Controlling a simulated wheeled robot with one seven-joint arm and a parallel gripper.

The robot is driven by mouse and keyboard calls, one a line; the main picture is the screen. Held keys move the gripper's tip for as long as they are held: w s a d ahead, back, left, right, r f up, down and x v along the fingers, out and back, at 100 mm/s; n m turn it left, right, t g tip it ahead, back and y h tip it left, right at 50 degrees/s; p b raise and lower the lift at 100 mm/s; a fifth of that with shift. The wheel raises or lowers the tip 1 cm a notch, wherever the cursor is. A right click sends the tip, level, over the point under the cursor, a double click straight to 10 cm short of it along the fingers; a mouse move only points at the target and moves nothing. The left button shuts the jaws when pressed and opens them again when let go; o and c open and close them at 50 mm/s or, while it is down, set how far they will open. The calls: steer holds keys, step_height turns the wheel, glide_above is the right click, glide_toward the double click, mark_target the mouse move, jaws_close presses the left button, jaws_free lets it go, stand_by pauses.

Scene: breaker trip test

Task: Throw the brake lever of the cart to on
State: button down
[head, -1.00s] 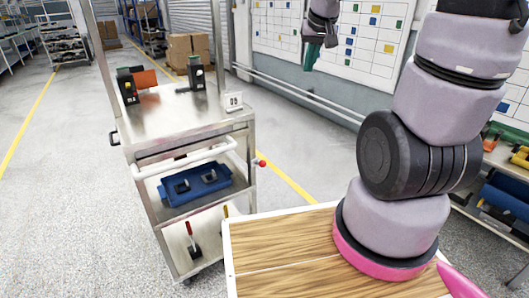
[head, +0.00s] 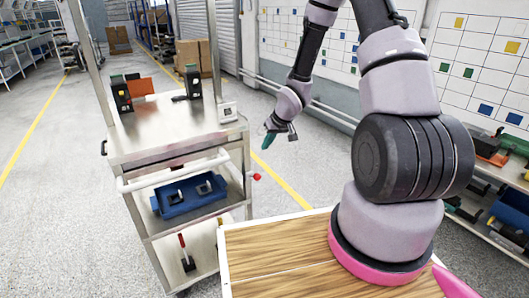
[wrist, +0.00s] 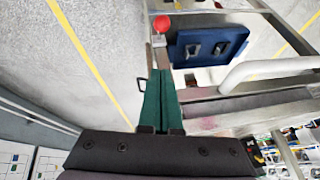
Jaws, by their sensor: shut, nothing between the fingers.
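The metal cart (head: 150,138) stands left of my arm in the head view. A red ball knob (head: 257,177) sticks out from its right side, and I take it for the brake lever's end. It also shows near the top of the wrist view (wrist: 162,24); its shaft and any on mark cannot be made out. My gripper (head: 268,141) hangs above and slightly right of the knob in the picture, apart from it. Its green fingers (wrist: 159,100) are shut and empty, pointing toward the knob in the wrist view.
The cart has a white push bar (head: 174,171), a blue tray (head: 190,196) on its middle shelf and a red-handled lever (head: 184,252) on the bottom shelf. Dark devices (head: 121,94) stand on top. A wood-topped surface (head: 275,255) lies below my arm. Floor right of the cart is clear.

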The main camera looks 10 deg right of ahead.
glide_above(254, 176)
steer(key=w+d, duration=0.2)
steer(key=d, duration=0.1)
step_height(254, 176, down, 8)
steer(key=shift+s+a+f, duration=0.15)
steer(key=shift+s+f, duration=0.15)
steer(key=shift+f, duration=0.25)
steer(key=shift+s+a+f, duration=0.15)
steer(key=shift+s+f, duration=0.1)
steer(key=shift+f, duration=0.3)
steer(key=shift+s+f, duration=0.2)
steer(key=shift+f, duration=0.35)
